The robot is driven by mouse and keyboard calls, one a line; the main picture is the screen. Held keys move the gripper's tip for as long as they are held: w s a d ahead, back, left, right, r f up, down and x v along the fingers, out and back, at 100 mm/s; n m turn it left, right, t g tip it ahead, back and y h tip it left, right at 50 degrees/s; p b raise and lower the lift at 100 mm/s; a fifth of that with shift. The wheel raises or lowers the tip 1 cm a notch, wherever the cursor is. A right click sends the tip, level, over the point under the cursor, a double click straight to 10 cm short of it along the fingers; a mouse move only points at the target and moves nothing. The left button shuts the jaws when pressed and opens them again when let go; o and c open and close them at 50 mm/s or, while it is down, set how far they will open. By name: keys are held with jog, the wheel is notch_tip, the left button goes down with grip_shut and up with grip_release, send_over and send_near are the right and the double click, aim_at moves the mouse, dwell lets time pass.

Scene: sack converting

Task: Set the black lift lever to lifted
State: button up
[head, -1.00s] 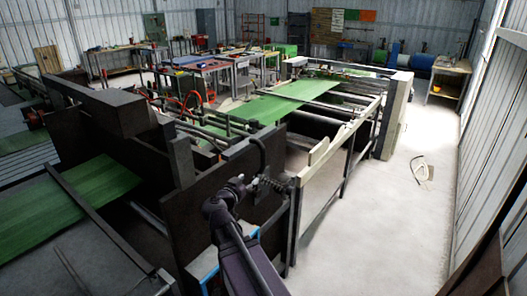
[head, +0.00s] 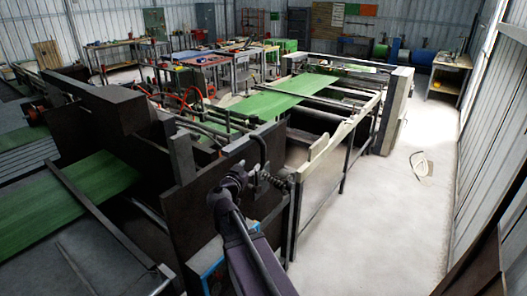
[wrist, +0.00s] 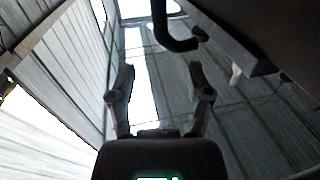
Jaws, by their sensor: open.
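A black bent bar (wrist: 162,25), which looks like the lift lever, hangs into the top of the wrist view and hooks to the right. My gripper (wrist: 161,75) is open and empty below it in that view, one finger on each side. The bar's bend lies beyond the fingertips, apart from them as far as I can see. In the head view, a thin black curved piece (head: 264,150) stands at the dark side panel, just above the end of my arm; it seems to be the same lever. My fingers are hard to make out there.
The dark side panel (head: 185,215) stands left of my arm. Green sack web (head: 270,102) runs through the machine behind. A pale guard rail (head: 325,145) with posts is to the right. The pale floor aisle (head: 385,220) is mostly clear, with a loose cord (head: 421,165) lying on it.

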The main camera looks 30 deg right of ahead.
aim_at(262, 152)
jog(key=x, duration=1.2)
jog(key=shift+a, duration=0.1)
grip_shut()
